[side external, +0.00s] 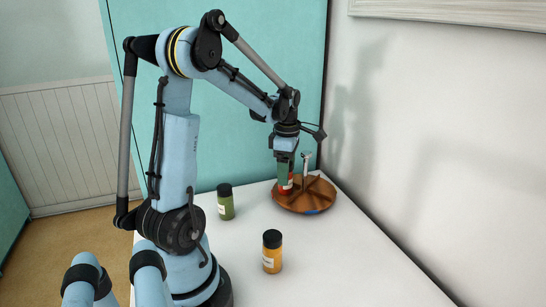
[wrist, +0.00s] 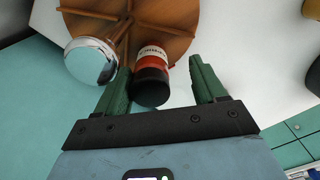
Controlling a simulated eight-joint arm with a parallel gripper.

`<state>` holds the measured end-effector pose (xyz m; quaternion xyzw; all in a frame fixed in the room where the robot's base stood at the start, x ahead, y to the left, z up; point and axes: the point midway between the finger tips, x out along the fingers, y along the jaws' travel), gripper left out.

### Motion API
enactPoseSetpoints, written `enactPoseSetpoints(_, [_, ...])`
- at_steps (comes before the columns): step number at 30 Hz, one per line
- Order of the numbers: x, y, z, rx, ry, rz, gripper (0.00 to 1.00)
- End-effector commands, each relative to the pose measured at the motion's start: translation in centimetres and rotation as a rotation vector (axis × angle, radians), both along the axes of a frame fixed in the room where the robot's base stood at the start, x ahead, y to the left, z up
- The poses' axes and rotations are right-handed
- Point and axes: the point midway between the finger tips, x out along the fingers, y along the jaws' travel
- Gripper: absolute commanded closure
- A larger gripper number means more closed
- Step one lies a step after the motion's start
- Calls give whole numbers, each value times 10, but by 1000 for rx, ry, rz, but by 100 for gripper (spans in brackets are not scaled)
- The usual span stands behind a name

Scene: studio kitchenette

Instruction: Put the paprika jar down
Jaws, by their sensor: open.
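The paprika jar (wrist: 152,75), with a red body, a pale lettered label and a black lid, is on the round wooden divided tray (wrist: 178,20). It sits at the tray's near edge in the wrist view, beside the chrome knob. My gripper (wrist: 159,66) is open, with one green finger on each side of the jar. A gap shows at the right finger; the left finger is close to the jar, and I cannot tell if it touches. In the side view my gripper (side external: 286,178) points down over the tray (side external: 318,198) and partly hides the red jar (side external: 288,189).
A chrome-topped post (wrist: 90,62) rises from the tray's middle, close to the left finger. A green jar (side external: 226,204) and an orange-yellow jar (side external: 272,256), both black-lidded, stand on the white counter (side external: 340,255). A white wall (side external: 440,130) borders the counter at right.

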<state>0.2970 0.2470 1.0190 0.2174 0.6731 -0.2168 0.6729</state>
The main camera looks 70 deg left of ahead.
Motion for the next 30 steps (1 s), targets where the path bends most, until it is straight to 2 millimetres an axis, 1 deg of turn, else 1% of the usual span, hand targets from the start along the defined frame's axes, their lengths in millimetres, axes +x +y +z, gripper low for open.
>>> enactPoseSetpoints(1, [0, 0, 10, 0, 0, 0, 30])
enactPoseSetpoints(3, [-1, -1, 22, 0, 0, 0, 30])
enactPoseSetpoints(9, [0, -1, 54, -1, 1, 0, 30])
enactPoseSetpoints(15, [0, 0, 73, -1, 1, 0, 30])
enactPoseSetpoints(18, [0, -1, 78, 1, -1, -8, 30])
enactPoseSetpoints(20, [1, -6, 80, 6, -8, -43, 30])
enactPoseSetpoints(23, [6, -25, 83, 33, -37, -202, 30])
enactPoseSetpoints(26, [13, -57, 86, 85, -84, -485, 30])
enactPoseSetpoints(27, [14, -72, 86, 113, -106, -621, 30])
enactPoseSetpoints(29, [16, -95, 87, 162, -137, -834, 30])
enactPoseSetpoints(30, [16, -110, 86, 197, -156, -975, 30])
